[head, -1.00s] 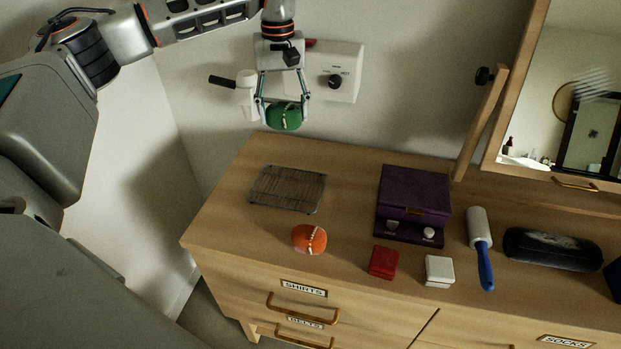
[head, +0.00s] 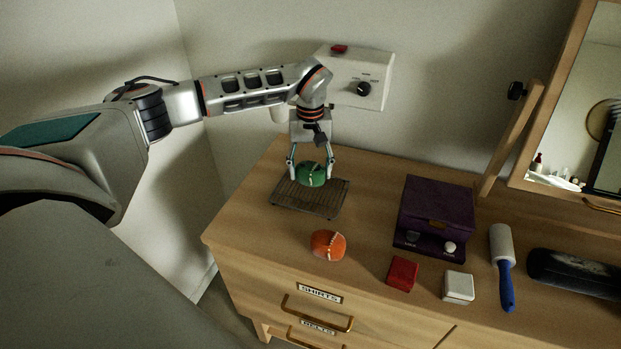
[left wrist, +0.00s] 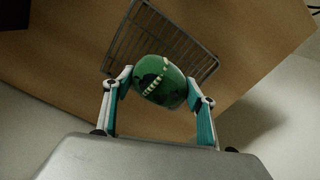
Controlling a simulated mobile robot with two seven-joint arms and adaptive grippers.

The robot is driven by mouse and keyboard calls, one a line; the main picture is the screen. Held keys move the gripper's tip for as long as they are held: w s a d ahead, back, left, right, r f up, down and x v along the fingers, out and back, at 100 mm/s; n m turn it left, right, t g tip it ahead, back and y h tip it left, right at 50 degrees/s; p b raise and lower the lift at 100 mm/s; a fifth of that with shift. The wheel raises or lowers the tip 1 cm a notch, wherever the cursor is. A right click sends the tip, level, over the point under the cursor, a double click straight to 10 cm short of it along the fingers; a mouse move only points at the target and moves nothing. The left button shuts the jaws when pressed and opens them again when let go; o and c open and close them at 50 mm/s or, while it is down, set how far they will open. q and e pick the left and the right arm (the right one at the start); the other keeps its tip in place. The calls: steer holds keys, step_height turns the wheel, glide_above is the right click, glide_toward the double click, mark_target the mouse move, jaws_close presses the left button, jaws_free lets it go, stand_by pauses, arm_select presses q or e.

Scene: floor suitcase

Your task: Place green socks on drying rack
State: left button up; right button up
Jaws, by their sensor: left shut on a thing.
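The green socks, a rolled ball with a pale stitched line, are held in my left gripper (head: 311,172). The green socks (head: 312,176) are over the back part of the drying rack (head: 322,203), a flat wire grid on the dresser top. In the left wrist view the socks (left wrist: 160,82) sit between the two fingers of my left gripper (left wrist: 160,92), with the rack (left wrist: 150,38) behind them. The socks hide part of the rack. I cannot tell whether they touch it. My right gripper is not in view.
An orange sock ball (head: 328,244) lies in front of the rack on the dresser (head: 245,228). A purple box (head: 436,207), red box (head: 402,273), white box (head: 458,287), lint roller (head: 502,245) and dark case (head: 575,270) stand to the right. A white wall unit (head: 355,78) is behind.

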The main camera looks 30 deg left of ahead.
mark_target(310, 179)
arm_select(q)
steer(key=shift+f, duration=1.7)
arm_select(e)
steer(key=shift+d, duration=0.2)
arm_select(q)
steer(key=shift+f, duration=0.1)
steer(key=o, duration=1.1)
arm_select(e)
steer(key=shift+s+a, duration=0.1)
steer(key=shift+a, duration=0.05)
arm_select(q)
steer(key=shift+r, duration=0.4)
step_height(310, 179, up, 10)
steer(key=shift+r, duration=0.15)
steer(key=shift+r+b, duration=0.3)
steer(key=shift+r, duration=0.3)
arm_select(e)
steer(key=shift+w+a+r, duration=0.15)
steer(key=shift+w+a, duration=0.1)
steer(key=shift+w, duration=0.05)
arm_select(q)
steer(key=shift+s+f, duration=0.1)
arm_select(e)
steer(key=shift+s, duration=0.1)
